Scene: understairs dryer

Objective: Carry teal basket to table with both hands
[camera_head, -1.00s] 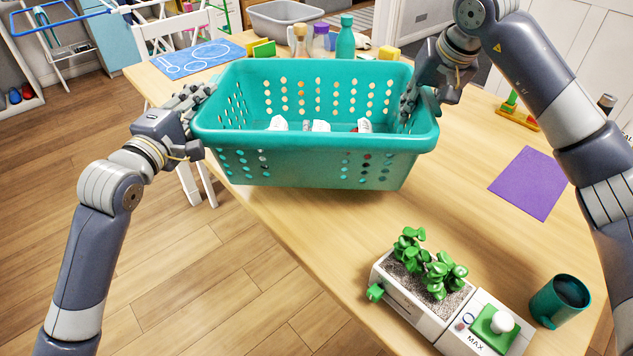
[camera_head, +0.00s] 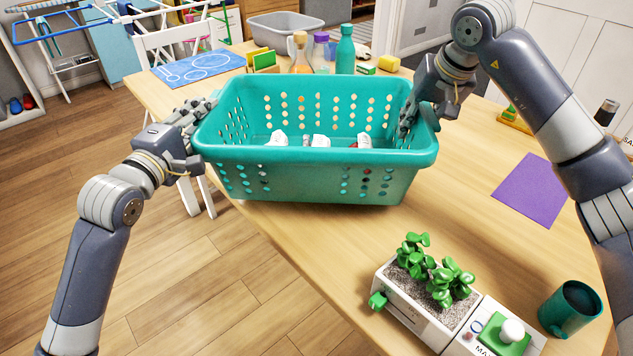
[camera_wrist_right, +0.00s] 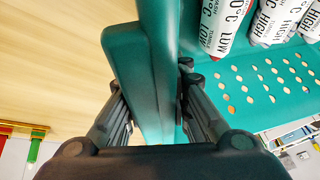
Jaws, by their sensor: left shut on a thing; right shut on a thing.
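The teal basket (camera_head: 310,187), with rows of round holes, is held level between my two grippers at the near left edge of the wooden table (camera_head: 455,215). Part of it reaches out past that edge; I cannot tell whether its base touches the tabletop. Several white items (camera_head: 321,140) lie inside; the right wrist view shows them as white cylinders with printed words (camera_wrist_right: 222,22). My left gripper (camera_head: 197,117) is shut on the basket's left rim. My right gripper (camera_head: 412,110) is shut on its right rim; in the right wrist view its fingers (camera_wrist_right: 155,105) straddle the teal wall.
A planter box (camera_head: 428,290) and a teal mug (camera_head: 570,308) stand at the near right of the table. A purple mat (camera_head: 531,190) lies right. Behind the basket are a teal bottle (camera_head: 345,50), other bottles, a blue mat (camera_head: 198,68) and a grey tub (camera_head: 284,28). A white chair (camera_head: 177,40) stands left.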

